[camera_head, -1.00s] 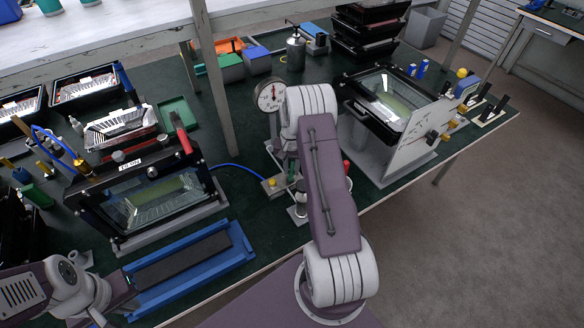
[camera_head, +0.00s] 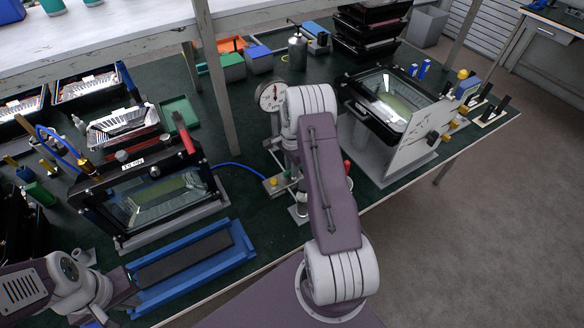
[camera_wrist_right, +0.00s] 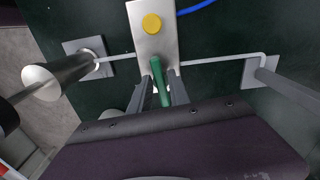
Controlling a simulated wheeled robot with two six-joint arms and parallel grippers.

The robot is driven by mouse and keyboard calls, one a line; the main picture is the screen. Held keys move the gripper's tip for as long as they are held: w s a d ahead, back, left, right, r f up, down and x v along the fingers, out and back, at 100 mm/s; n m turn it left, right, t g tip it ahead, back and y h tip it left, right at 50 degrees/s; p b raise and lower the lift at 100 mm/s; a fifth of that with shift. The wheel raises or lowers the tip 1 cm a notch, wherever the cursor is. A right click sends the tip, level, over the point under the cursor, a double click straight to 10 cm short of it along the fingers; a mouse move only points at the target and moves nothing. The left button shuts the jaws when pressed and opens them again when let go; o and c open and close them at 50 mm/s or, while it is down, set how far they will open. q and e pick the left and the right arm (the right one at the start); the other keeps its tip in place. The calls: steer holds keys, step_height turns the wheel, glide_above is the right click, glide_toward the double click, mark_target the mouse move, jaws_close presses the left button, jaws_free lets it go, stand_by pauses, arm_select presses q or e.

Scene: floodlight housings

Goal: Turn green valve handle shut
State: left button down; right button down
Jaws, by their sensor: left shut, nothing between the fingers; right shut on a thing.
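The green valve handle (camera_wrist_right: 160,82) sits between the two grey fingers of my right gripper (camera_wrist_right: 162,90), which is shut on it. It lies over the lower end of a pale metal plate (camera_wrist_right: 148,45) with a yellow round cap (camera_wrist_right: 152,23). In the head view the plate (camera_head: 278,185) is beside my right forearm, which hides most of the right gripper and the handle. My left gripper (camera_head: 124,292) is at the lower left by the blue tray, shut and empty; its fingertips are hard to make out.
A blue tray (camera_head: 222,228) and a framed glass housing (camera_head: 152,203) stand left of the valve. A pressure gauge (camera_head: 270,96) is behind it. A second housing (camera_head: 383,107) and an upright pale panel (camera_head: 408,150) are to the right. A thin pipe (camera_wrist_right: 215,60) runs beside the plate.

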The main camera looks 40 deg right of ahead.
steer(key=shift+w+m, duration=0.1)
steer(key=shift+m, duration=0.5)
steer(key=c, duration=1.4)
jaws_free()
steer(key=shift+c, duration=0.2)
steer(key=shift+r, duration=0.1)
step_height(320, 180, up, 9)
steer(key=shift+b, duration=0.35)
